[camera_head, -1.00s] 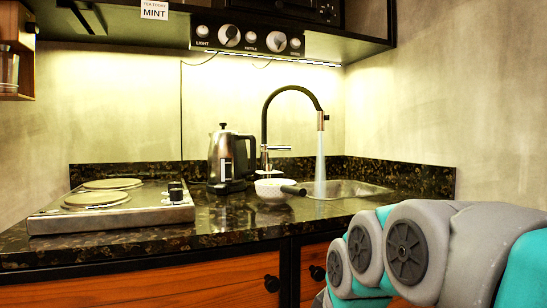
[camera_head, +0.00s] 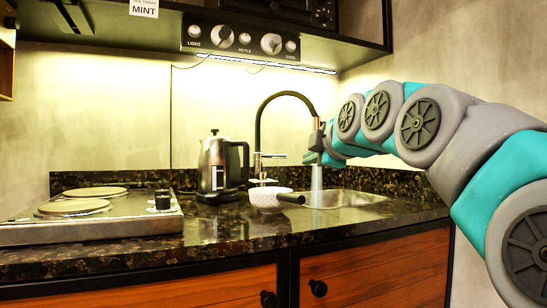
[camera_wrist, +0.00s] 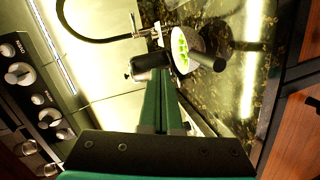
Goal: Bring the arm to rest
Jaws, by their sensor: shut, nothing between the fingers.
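My arm reaches in from the right in the head view, and my gripper (camera_head: 312,157) is beside the tap's spout, above the sink. I cannot tell whether it touches the tap. In the wrist view my gripper (camera_wrist: 160,80) shows two green fingers shut together with nothing between them. The black tap (camera_head: 258,125) arches over the sink (camera_head: 350,198), and a stream of water (camera_head: 316,179) falls from its spout. A white bowl with a dark handle (camera_head: 265,200) stands on the counter left of the sink. In the wrist view this bowl (camera_wrist: 196,36) holds something green.
A kettle (camera_head: 214,168) stands on the dark counter (camera_head: 150,248), left of the bowl. A hob (camera_head: 110,228) with two plates is at the left. A panel of knobs (camera_head: 244,38) sits under the upper cabinet. Wooden drawers (camera_head: 385,275) are below the counter.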

